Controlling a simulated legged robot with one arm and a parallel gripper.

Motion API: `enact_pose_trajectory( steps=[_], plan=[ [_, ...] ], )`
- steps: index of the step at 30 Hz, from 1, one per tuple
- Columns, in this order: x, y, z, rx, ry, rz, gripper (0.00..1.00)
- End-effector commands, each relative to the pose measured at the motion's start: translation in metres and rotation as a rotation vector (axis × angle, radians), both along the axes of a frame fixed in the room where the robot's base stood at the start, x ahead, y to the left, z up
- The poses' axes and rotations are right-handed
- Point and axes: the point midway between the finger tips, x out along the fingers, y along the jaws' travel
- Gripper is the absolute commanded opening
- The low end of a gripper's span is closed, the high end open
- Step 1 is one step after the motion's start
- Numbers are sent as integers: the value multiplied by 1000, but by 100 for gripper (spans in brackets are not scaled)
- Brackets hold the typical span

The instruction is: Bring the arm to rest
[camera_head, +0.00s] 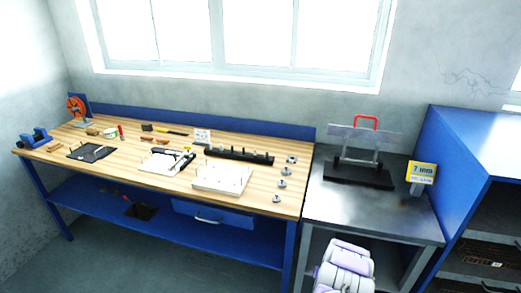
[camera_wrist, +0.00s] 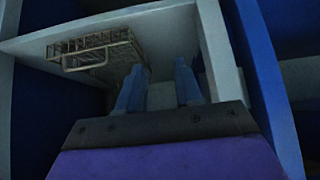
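My arm (camera_head: 345,268) shows in the head view as a white and lilac part at the bottom edge, in front of the grey metal table; its end is not visible there. In the wrist view, my gripper (camera_wrist: 159,72) has its two blue-grey fingers apart, with nothing between them. Beyond the fingertips is a pale shelf or compartment (camera_wrist: 110,22) with a wire mesh basket or belt piece (camera_wrist: 95,50) in it, above and left of the fingers. I cannot tell whether they touch anything.
A wooden-topped workbench (camera_head: 130,160) with tools and small parts stands left. The grey metal table (camera_head: 385,222) carries a stand with a red handle (camera_head: 366,119) and a yellow "7 mm" sign (camera_head: 422,172). A blue shelving unit (camera_head: 450,160) with mesh pieces stands right.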

Motion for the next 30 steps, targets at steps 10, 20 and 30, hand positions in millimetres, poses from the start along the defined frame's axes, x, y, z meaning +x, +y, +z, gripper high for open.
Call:
enact_pose_trajectory(
  steps=[10, 20, 30],
  plan=[
    [8, 60, 76, 109, 77, 46, 35],
    [-21, 124, 182, 198, 202, 139, 35],
    [-90, 165, 284, 221, 343, 241, 35]
  ],
)
